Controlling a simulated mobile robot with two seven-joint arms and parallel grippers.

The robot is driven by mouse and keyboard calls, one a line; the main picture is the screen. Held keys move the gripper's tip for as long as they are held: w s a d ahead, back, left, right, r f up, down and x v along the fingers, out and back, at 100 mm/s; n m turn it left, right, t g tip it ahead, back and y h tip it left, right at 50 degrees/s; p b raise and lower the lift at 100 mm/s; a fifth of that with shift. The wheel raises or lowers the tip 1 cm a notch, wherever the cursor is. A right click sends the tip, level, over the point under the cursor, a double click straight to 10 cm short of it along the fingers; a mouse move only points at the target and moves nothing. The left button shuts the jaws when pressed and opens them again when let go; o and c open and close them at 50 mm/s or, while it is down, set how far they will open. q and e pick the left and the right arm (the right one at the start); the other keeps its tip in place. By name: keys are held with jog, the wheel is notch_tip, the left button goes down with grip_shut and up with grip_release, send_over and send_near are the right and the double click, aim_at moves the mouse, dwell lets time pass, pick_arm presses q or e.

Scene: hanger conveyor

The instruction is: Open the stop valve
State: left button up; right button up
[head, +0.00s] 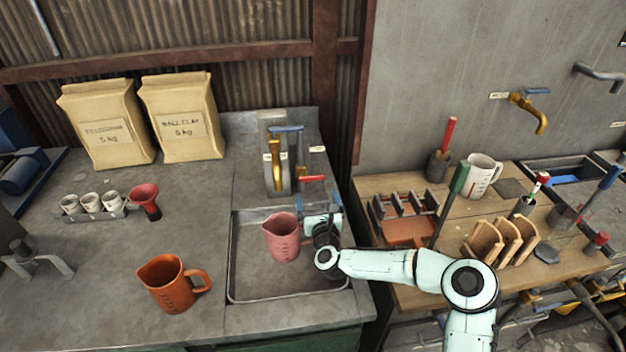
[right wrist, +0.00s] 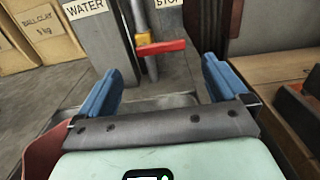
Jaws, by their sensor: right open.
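In the right wrist view the red lever (right wrist: 162,47) lies crosswise in front of a thin vertical pipe, below a STOP label (right wrist: 168,3). My right gripper (head: 322,217) is over the sink, in front of the lever. Its blue fingers (right wrist: 160,88) are wide apart and empty, with the lever beyond them and not touched. My left gripper is not in view.
A pink jug (head: 281,238) stands in the metal sink (head: 290,288), close to the left of my right gripper. A blue-handled brass tap (head: 275,165) is on the post. An orange jug (head: 172,283) stands left of the sink. A wooden bench (head: 385,187) is at the right.

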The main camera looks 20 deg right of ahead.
aim_at(312, 178)
jog(key=p+x, duration=0.2)
jog(key=x, duration=0.6)
jog(key=shift+w, duration=0.1)
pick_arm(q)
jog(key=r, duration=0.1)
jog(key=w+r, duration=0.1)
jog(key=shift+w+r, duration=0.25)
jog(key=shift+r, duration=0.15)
